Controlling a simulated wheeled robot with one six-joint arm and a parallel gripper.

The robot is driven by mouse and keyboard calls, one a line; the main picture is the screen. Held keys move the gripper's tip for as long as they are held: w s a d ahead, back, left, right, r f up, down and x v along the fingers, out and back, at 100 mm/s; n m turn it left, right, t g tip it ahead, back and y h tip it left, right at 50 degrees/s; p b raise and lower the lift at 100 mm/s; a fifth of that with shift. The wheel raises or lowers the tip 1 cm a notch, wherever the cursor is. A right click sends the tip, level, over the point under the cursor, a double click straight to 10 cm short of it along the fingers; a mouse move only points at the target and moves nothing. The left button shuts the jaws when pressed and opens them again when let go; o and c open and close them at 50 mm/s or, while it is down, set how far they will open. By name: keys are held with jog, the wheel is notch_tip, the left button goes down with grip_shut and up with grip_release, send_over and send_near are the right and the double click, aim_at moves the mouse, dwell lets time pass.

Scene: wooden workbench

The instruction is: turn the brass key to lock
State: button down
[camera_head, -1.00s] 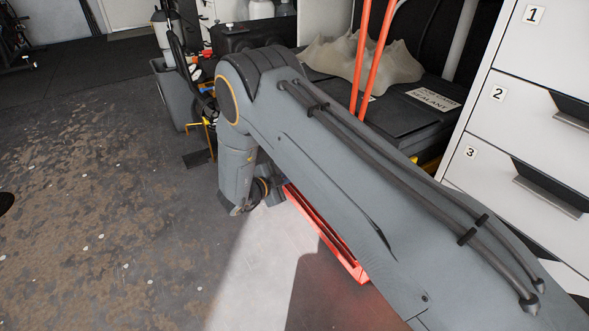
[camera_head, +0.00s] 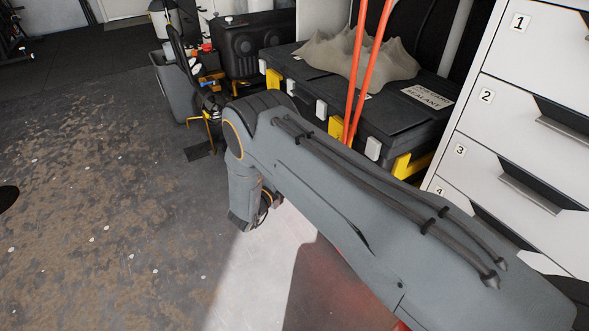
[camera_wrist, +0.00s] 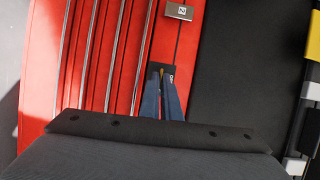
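In the wrist view, a small piece of brass, likely the brass key (camera_wrist: 162,71), shows at a dark lock plate (camera_wrist: 169,70) on the front of a red cabinet (camera_wrist: 40,75). Letters on the plate are too small to read. My gripper (camera_wrist: 161,80) has two blue fingers that reach to the plate, one on each side of the brass. The fingertips are close together with a narrow gap. I cannot tell whether they press on the key, and most of the key is hidden. In the head view my arm hides the gripper, lock and key.
In the head view, white numbered drawers (camera_head: 530,75) stand at the right. A black case (camera_head: 415,125) with yellow latches and two orange poles (camera_head: 364,75) are behind my arm. The floor (camera_head: 110,210) at left is mostly clear.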

jog(key=shift+m, duration=0.3)
jog(key=c, duration=2.4)
grip_release()
jog(key=shift+c, duration=0.2)
jog(key=o, duration=0.4)
jog(key=shift+o, duration=0.2)
jog(key=shift+s+a, duration=0.1)
jog(key=p+v, duration=0.2)
jog(key=v, duration=0.5)
jog(key=shift+s+a, duration=0.2)
jog(key=shift+s, duration=0.1)
jog(key=shift+w+a, duration=0.1)
